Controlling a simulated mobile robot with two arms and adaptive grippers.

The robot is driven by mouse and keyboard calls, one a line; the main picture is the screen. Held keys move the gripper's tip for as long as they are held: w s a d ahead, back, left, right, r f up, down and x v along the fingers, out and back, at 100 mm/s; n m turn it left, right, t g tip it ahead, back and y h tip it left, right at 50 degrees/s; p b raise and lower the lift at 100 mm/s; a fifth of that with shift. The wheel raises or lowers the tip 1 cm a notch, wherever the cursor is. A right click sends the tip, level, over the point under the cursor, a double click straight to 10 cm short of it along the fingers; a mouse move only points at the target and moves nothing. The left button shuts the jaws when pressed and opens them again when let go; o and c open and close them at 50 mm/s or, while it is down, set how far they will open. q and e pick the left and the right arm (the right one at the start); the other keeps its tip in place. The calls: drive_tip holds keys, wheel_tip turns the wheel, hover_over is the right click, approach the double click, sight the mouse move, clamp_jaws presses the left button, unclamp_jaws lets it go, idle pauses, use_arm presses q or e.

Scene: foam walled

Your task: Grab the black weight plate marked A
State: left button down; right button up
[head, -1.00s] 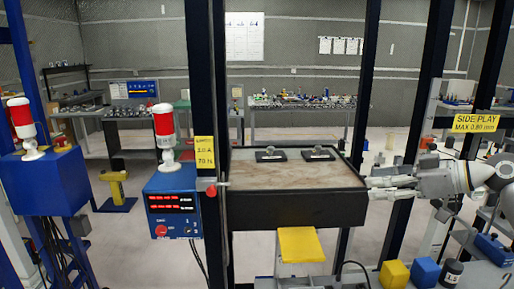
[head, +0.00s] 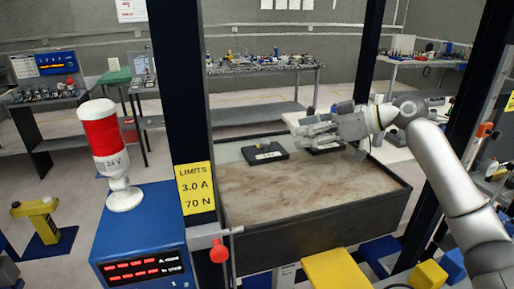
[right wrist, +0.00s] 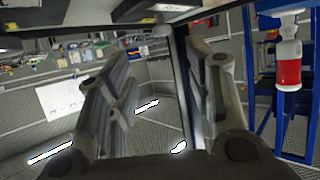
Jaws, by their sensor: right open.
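Two black plates lie at the back of the dark-walled tray (head: 310,245). The left black plate (head: 265,154) is in clear view, with a pale label on its front and a small knob on top; I cannot read the letter. The right black plate (head: 325,150) is partly hidden behind my right gripper, and its marking is not legible. My right gripper (head: 304,131) is open and empty above the back of the tray, between and over the plates. Its spread fingers also show in the right wrist view (right wrist: 153,55), where no plate shows between them. My left gripper is out of view.
Dark posts (head: 187,90) frame the tray on both sides. A blue control box (head: 140,235) with a red-and-white lamp (head: 102,140) stands at the left. A yellow block (head: 335,270) is at the tray's front. A cluttered bench (head: 265,65) stands behind.

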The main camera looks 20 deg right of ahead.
sight(263, 140)
drive_tip(key=p+x, duration=0.1)
drive_tip(key=x, duration=0.2)
drive_tip(key=shift+w+a, duration=0.1)
drive_tip(key=shift+a, duration=0.3)
drive_tip(key=p+x, duration=0.2)
drive_tip(key=x, duration=0.3)
drive_tip(key=shift+a+f, duration=0.1)
drive_tip(key=shift+f, duration=0.1)
drive_tip(key=shift+w+a+f, duration=0.25)
drive_tip(key=c, duration=0.3)
clamp_jaws()
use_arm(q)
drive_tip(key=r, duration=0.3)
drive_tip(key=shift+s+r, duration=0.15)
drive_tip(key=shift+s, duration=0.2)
use_arm(e)
drive_tip(key=shift+r, duration=0.3)
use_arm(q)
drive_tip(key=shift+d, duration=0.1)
use_arm(e)
drive_tip(key=shift+f, duration=0.1)
